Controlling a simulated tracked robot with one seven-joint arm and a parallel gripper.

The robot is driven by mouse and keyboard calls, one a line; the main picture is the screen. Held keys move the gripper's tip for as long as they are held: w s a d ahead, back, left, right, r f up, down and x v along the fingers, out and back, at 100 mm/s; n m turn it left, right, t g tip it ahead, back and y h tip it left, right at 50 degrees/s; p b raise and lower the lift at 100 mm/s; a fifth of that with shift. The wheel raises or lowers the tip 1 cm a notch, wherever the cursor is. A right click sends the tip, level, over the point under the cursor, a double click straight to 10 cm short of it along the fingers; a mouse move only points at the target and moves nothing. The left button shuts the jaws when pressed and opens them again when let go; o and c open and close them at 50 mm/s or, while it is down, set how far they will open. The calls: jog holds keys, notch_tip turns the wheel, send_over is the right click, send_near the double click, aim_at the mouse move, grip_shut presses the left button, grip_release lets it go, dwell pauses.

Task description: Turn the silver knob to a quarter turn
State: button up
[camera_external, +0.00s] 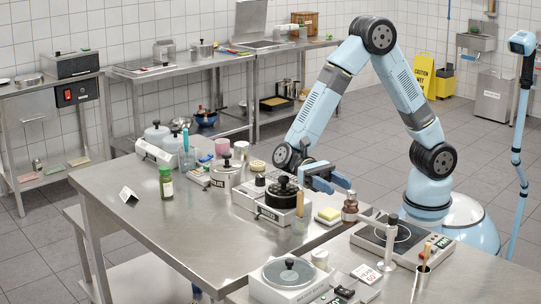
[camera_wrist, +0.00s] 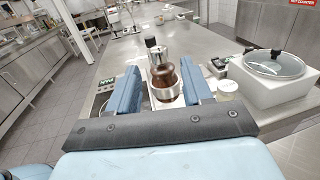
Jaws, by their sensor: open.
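No part in view is clearly marked as the silver knob. The closest match is an upright silver cylinder with a dark top (camera_external: 391,245), beside the hot plate; in the wrist view a silver piece with a black cap (camera_wrist: 153,46) stands beyond the brown-topped tool. My gripper (camera_external: 335,180) is open and empty, above the counter near the black pot. In the wrist view its two blue fingers (camera_wrist: 163,90) are apart, with the brown-topped tool (camera_wrist: 163,76) showing between them. I cannot tell the depth between them.
The hot plate (camera_external: 370,235) lies to the right. A black-lidded pot (camera_external: 283,197), yellow sponge (camera_external: 328,214) and brown bottle (camera_external: 350,206) crowd the space under my gripper. A glass-lidded white appliance (camera_external: 290,283) stands in front. The counter's left front (camera_external: 200,235) is clear.

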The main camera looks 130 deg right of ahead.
aim_at(352, 191)
jog(key=a, duration=0.3)
jog(key=w+a, duration=0.1)
jog(key=a, duration=0.2)
jog(key=shift+w+a, duration=0.2)
jog(key=shift+a, duration=0.2)
jog(key=c, duration=0.9)
jog(key=shift+m+t, duration=0.3)
jog(key=shift+t, duration=0.2)
jog(key=m+t+h, duration=0.2)
jog(key=m+t, duration=0.1)
jog(key=t, duration=0.1)
jog(key=m+t+h, duration=0.2)
jog(key=m+t, duration=0.1)
jog(key=t, duration=0.1)
jog(key=shift+s+h, duration=0.1)
jog(key=shift+h, duration=0.2)
jog(key=shift+m+t+h, duration=1.1)
jog(key=shift+m+h, duration=0.15)
jog(key=shift+h, duration=0.4)
jog(key=shift+m+t+h, duration=1.1)
jog(key=shift+m+h, duration=0.15)
jog(key=shift+h, duration=0.7)
